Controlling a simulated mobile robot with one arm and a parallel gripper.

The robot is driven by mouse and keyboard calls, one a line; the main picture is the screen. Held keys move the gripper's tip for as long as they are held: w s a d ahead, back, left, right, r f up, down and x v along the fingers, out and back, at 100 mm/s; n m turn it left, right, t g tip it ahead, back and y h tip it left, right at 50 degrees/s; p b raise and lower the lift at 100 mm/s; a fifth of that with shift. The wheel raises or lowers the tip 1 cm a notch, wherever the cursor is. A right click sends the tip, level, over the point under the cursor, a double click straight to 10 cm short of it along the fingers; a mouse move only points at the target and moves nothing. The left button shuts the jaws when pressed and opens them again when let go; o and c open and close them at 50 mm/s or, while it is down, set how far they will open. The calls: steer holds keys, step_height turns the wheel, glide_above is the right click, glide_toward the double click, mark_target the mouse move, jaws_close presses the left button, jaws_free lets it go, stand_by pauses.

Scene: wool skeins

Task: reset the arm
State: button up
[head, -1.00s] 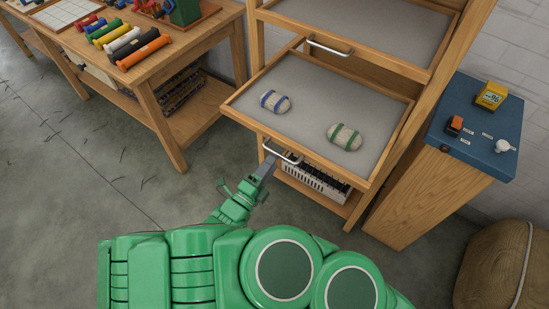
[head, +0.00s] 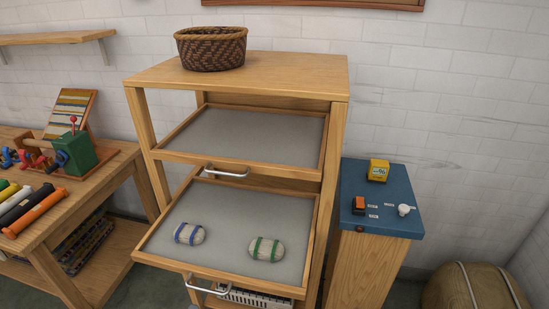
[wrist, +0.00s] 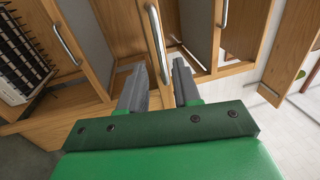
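My gripper (wrist: 158,70) shows in the wrist view with its two grey fingers apart. A metal drawer handle (wrist: 155,38) lies just beyond the fingertips, in line with the gap; I cannot tell whether they touch. In the head view the lower drawer (head: 240,222) is pulled out, with its handle (head: 208,290) at the front. On it lie a pale skein with blue bands (head: 189,234) and a pale skein with green bands (head: 266,249). My arm is almost wholly out of the head view.
The upper drawer (head: 253,135) is empty. A woven basket (head: 211,50) stands on top of the rack. A blue-topped stand (head: 378,205) with a yellow box and a white knob is at right. A wooden workbench (head: 75,222) with coloured rolls is at left.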

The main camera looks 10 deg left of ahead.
steer(key=w+d+r+m+g+h, duration=0.2)
steer(key=w+d+r+m+h, duration=0.35)
steer(key=d+m, duration=0.2)
steer(key=w+d+r+m+g+h, duration=0.3)
steer(key=w+d+r+m+h, duration=0.25)
steer(key=d+m+h, duration=0.2)
steer(key=s+d+r+m+g+h, duration=0.1)
steer(key=d+r+m+g, duration=0.2)
steer(key=d+m+g, duration=0.5)
steer(key=s+d+r+m+g+h, duration=0.1)
steer(key=d+r+m+g+h, duration=0.15)
steer(key=d+m, duration=0.6)
steer(key=s+d+m+g+y, duration=0.7)
steer(key=s+d+m+g, duration=0.2)
steer(key=d+m, duration=0.15)
steer(key=s+a+r+m+y, duration=0.55)
steer(key=s+m+y, duration=0.25)
steer(key=m+y, duration=0.45)
steer(key=s+d+r+t+h, duration=0.1)
steer(key=d+r+t+h, duration=0.1)
steer(key=d, duration=0.5)
steer(key=shift+d+r+h, duration=0.4)
steer(key=shift+r+h, duration=0.1)
steer(key=shift+r, duration=0.85)
